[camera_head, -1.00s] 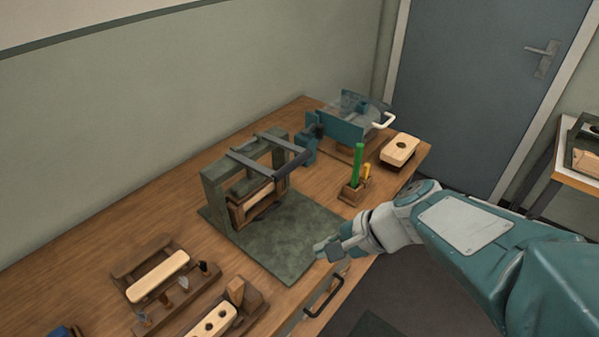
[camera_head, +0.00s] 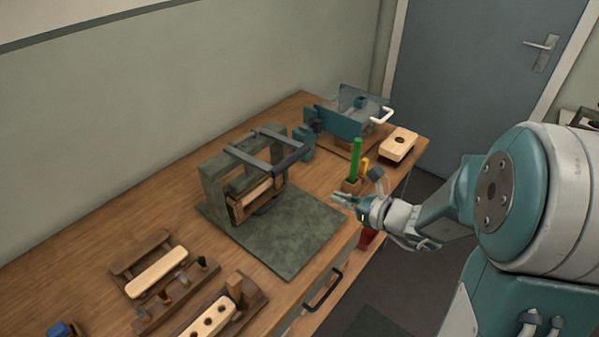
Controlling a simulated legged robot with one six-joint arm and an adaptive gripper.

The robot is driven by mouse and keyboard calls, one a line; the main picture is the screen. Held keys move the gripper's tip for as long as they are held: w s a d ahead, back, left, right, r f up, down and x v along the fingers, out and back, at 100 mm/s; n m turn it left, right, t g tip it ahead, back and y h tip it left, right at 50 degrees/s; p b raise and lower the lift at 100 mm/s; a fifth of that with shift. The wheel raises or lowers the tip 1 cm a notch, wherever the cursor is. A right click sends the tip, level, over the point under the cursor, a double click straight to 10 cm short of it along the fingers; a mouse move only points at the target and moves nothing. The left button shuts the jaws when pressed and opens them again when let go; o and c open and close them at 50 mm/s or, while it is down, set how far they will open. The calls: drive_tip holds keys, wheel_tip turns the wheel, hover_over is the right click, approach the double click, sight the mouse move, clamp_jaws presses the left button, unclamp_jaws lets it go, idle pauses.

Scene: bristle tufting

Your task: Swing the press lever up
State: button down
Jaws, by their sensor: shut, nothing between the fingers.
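The press (camera_head: 212,185) is a dark green frame standing on a green base plate (camera_head: 285,235) on the bench. Its lever (camera_head: 288,161) has two grey arms joined by a dark cross handle, which sticks out to the front right at about the height of the frame's top. A wooden block (camera_head: 240,205) sits inside the press below the lever. My gripper (camera_head: 338,201) is shut and empty. It is right of the press, near the bench's front edge, apart from the lever and lower than it in the picture.
A small wooden holder (camera_head: 350,186) with a green stick (camera_head: 355,160) and a yellow piece stands just behind my gripper. A blue guarded machine (camera_head: 338,125) and a wooden brush block (camera_head: 398,144) are at the far end. Wooden racks (camera_head: 150,318) lie at the front left.

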drive_tip(key=w+a+r, duration=0.1)
drive_tip(key=w+a, duration=0.7)
drive_tip(key=shift+a, duration=0.2)
drive_tip(key=shift+r, duration=0.15)
idle(0.4)
drive_tip(key=shift+r, duration=0.4)
